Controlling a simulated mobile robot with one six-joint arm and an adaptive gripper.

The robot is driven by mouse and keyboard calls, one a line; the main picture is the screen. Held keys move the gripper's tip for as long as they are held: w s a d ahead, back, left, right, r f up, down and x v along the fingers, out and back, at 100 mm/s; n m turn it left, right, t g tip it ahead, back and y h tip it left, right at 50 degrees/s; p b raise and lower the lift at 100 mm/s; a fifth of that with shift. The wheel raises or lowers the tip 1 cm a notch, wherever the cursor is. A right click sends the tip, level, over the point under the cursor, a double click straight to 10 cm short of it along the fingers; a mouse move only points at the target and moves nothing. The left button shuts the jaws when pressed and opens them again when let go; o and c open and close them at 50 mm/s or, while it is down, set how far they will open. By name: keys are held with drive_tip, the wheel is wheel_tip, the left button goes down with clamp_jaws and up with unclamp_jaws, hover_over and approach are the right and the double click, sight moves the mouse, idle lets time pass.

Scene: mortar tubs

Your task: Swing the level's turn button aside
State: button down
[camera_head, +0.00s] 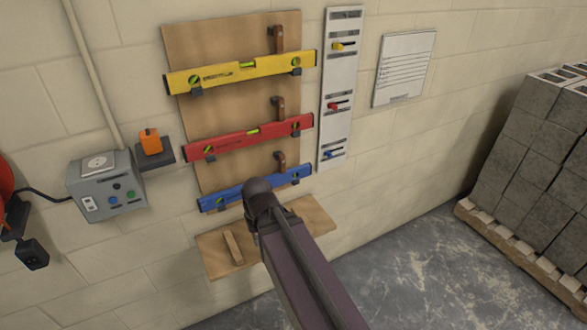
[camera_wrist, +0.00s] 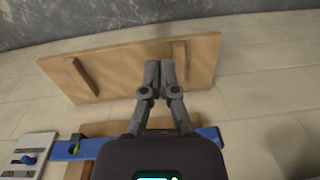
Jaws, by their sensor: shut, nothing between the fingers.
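Three spirit levels hang on a wooden board (camera_head: 240,108) in the head view: yellow (camera_head: 225,73), red (camera_head: 232,140) and blue (camera_head: 228,195). A brown turn button stands roughly upright at the right part of each: yellow's (camera_head: 278,40), red's (camera_head: 278,107) and blue's (camera_head: 280,160). My arm covers part of the blue level's front in the head view. In the wrist view the blue level (camera_wrist: 92,147) runs behind my gripper (camera_wrist: 160,70), which is shut and empty, fingertips together before the lower wooden shelf. The blue turn button cannot be made out there.
The lower wooden shelf (camera_head: 312,212) has a wooden strip (camera_head: 233,247) on it; it fills the upper wrist view (camera_wrist: 115,65). A white panel with coloured switches (camera_head: 340,85) hangs right of the levels. A grey box (camera_head: 105,185) is left. Blocks on a pallet (camera_head: 525,258) stand right.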

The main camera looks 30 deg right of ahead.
drive_tip(key=w+d+f+m+t+y+b, duration=0.1)
drive_tip(key=w+d+f+y+b, duration=0.1)
drive_tip(key=w, duration=0.2)
drive_tip(key=w+d+f+m+y+b, duration=0.1)
drive_tip(key=w+d+f+y+b, duration=0.1)
drive_tip(key=w+b, duration=0.1)
drive_tip(key=m+t+y+b, duration=0.6)
drive_tip(key=t+y+b, duration=0.3)
drive_tip(key=t+b, duration=0.25)
approach(282, 164)
drive_tip(key=d+f, duration=0.2)
drive_tip(key=d, duration=0.6)
drive_tip(key=shift+s+r, duration=0.1)
drive_tip(key=shift+s, duration=0.05)
drive_tip(key=shift+a, duration=0.1)
drive_tip(key=x, duration=0.4)
drive_tip(key=s+x, duration=0.1)
drive_tip(key=x, duration=0.2)
drive_tip(key=a+x, duration=0.1)
drive_tip(key=x, duration=0.3)
drive_tip(key=shift+a+f, duration=0.2)
drive_tip(key=shift+a, duration=0.8)
